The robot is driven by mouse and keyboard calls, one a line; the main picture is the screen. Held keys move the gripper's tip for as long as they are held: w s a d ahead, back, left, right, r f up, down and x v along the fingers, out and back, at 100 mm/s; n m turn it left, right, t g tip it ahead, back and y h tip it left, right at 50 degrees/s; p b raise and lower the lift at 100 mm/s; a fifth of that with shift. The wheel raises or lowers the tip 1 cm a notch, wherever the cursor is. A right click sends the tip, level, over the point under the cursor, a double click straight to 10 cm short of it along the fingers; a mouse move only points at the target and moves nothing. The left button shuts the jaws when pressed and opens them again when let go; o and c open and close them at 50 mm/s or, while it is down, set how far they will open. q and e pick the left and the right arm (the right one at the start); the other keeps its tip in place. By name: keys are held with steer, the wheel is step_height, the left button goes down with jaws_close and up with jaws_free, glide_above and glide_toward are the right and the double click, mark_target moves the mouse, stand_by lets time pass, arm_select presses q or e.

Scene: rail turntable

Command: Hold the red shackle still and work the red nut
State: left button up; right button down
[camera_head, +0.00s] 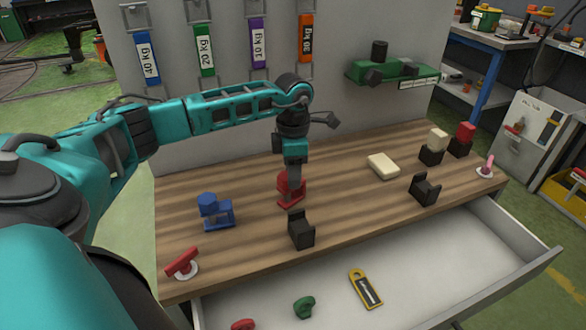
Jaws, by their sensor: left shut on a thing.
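The red shackle (290,194) stands on the wooden bench top, left of its middle. My left gripper (292,180) reaches down onto it from above and is shut on it. The jaws hide much of the upper part of the shackle. I cannot make out the red nut apart from the red shackle. My right gripper is not in view.
A blue shackle-like piece (215,212) stands to the left, and a black block (301,231) just in front. A red-handled piece (182,263) is at the front left corner. A cream block (383,166) lies to the right. An open drawer (420,270) juts out in front.

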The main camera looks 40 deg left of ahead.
arm_select(q)
steer(key=n+p, duration=0.1)
steer(key=n, duration=0.2)
steer(key=shift+a, duration=0.2)
steer(key=n+p, duration=0.1)
steer(key=n, duration=0.2)
steer(key=shift+w+a, duration=0.15)
